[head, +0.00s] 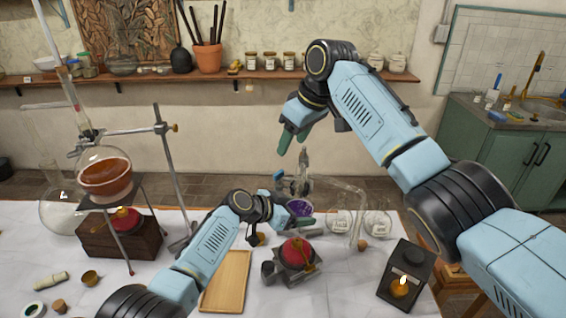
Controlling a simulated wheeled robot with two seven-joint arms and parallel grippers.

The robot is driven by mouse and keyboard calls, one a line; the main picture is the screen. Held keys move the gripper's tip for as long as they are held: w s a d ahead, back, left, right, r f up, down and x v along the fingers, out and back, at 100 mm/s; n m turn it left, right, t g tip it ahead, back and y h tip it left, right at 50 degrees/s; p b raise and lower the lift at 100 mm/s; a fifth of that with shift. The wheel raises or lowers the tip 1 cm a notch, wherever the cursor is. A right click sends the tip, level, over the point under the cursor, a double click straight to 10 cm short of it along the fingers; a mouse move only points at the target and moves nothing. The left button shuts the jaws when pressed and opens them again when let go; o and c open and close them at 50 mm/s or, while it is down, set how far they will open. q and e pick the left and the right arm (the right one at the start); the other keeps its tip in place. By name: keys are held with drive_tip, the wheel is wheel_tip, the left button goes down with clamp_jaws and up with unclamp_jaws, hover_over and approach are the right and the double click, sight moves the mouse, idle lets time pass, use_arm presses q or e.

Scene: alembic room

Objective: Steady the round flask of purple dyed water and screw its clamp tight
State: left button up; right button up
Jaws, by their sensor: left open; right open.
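The clamp's screw is too small to make out. My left gripper (281,209) is open, at the left side of the purple flask; I cannot tell whether it touches the glass. My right gripper (294,139) is open and empty, pointing down above the clamp with a small gap.
A flask of amber liquid (106,178) sits on a tripod at left.

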sight(279, 172)
drive_tip(key=x, duration=1)
drive_tip(key=shift+f, duration=0.2)
drive_tip(key=shift+c, duration=0.3)
drive_tip(key=c, duration=0.9)
drive_tip(key=shift+m, duration=0.3)
drive_tip(key=m, duration=0.2)
drive_tip(key=shift+s+a+m+t+h, duration=0.1)
drive_tip(key=shift+a+m+t+h, duration=0.05)
drive_tip(key=shift+m+t+h, duration=0.25)
drive_tip(key=m, duration=0.2)
drive_tip(key=m+h, duration=0.1)
drive_tip(key=m, duration=0.1)
drive_tip(key=shift+a+t+h, duration=0.1)
drive_tip(key=shift+t+h, duration=0.2)
